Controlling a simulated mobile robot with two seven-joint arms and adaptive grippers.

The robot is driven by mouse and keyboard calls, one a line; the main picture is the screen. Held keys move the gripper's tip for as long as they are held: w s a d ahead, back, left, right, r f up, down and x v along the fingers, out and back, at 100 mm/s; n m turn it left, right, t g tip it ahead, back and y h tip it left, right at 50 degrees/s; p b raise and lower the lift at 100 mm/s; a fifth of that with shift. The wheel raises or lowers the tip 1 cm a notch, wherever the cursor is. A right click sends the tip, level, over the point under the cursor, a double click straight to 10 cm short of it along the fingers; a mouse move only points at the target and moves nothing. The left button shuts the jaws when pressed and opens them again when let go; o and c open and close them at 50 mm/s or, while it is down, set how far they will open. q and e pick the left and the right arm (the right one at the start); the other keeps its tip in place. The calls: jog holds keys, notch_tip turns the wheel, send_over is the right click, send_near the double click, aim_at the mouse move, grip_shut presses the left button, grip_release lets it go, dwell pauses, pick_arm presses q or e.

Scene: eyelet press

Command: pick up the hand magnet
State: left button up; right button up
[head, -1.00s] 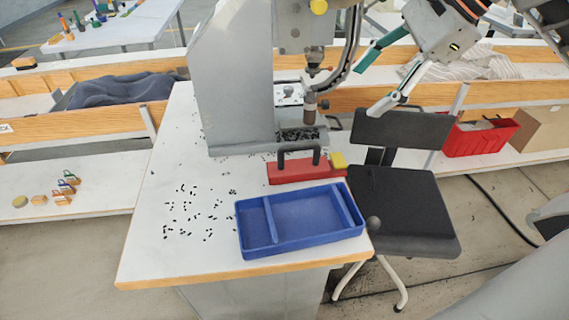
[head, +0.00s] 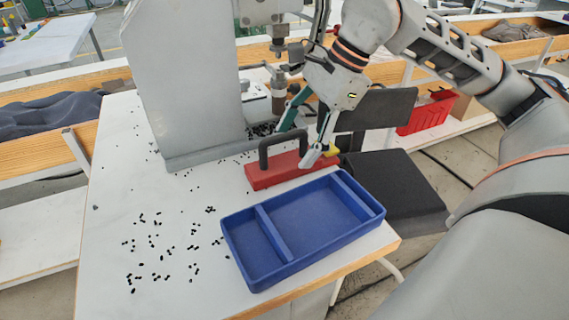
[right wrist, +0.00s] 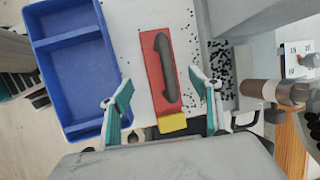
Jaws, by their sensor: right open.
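The hand magnet is a red block (head: 289,175) with a black handle and a yellow end. It lies on the white table between the press and the blue tray. It also shows in the right wrist view (right wrist: 154,72), its black handle running lengthwise and its yellow end nearest my gripper. My right gripper (head: 303,142) is open and empty, above the yellow end of the magnet. In the right wrist view its two fingers (right wrist: 167,92) stand apart on either side of the magnet, without visible contact. My left gripper is not in view.
A blue divided tray (head: 233,255) sits beside the magnet near the table's front edge. The grey press (head: 180,90) stands close behind. Small black eyelets (head: 195,250) lie scattered on the white table. A black chair (head: 400,195) and a red bin (head: 428,113) are to the right.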

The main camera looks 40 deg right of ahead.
aim_at(278, 164)
jog(key=x, duration=0.3)
jog(key=b+x, duration=0.1)
jog(key=x, duration=0.1)
jog(key=shift+w+a+f, duration=0.2)
jog(key=shift+a, duration=0.25)
jog(key=shift+r, duration=0.1)
jog(key=c, duration=1.2)
